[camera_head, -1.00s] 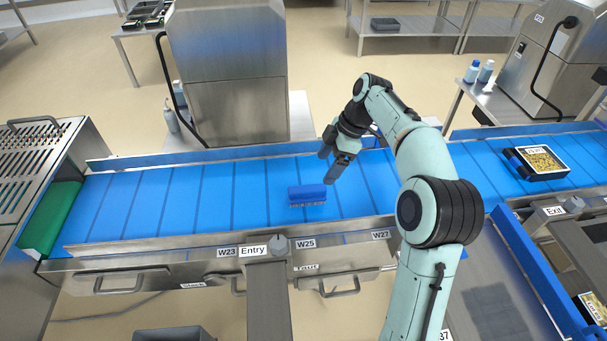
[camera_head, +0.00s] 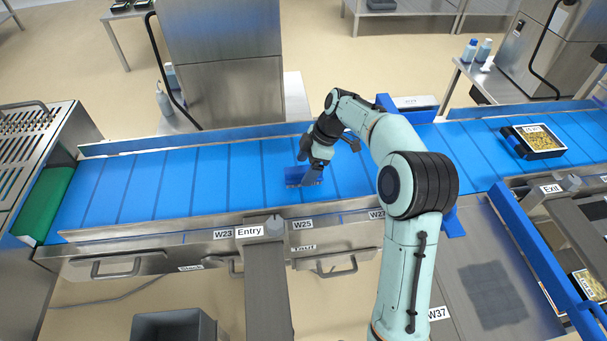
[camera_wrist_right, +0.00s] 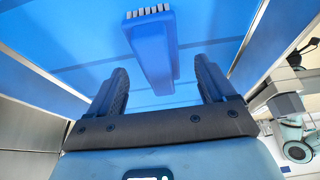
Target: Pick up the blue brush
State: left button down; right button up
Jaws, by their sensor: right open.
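The blue brush (camera_wrist_right: 151,50) lies on the blue conveyor belt, its pale bristles toward the top of the right wrist view. In the head view the brush (camera_head: 294,177) is partly hidden by my right gripper (camera_head: 309,177), which is at it from above. In the right wrist view my right gripper (camera_wrist_right: 160,88) is open, with one dark finger on each side below the brush. The near end of the brush lies between the finger lines, with a gap to each finger. My left gripper is not in view.
The blue belt (camera_head: 165,185) runs between metal rails, with free room left of the brush. A black tray with yellow contents (camera_head: 537,140) sits on the belt at right. A metal post labelled Entry (camera_head: 268,290) stands in front.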

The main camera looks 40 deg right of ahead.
aim_at(303, 169)
jog(key=shift+x, duration=1.2)
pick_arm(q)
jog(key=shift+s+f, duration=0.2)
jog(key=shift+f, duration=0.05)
pick_arm(e)
jog(key=shift+f, duration=0.2)
jog(key=shift+w, duration=0.1)
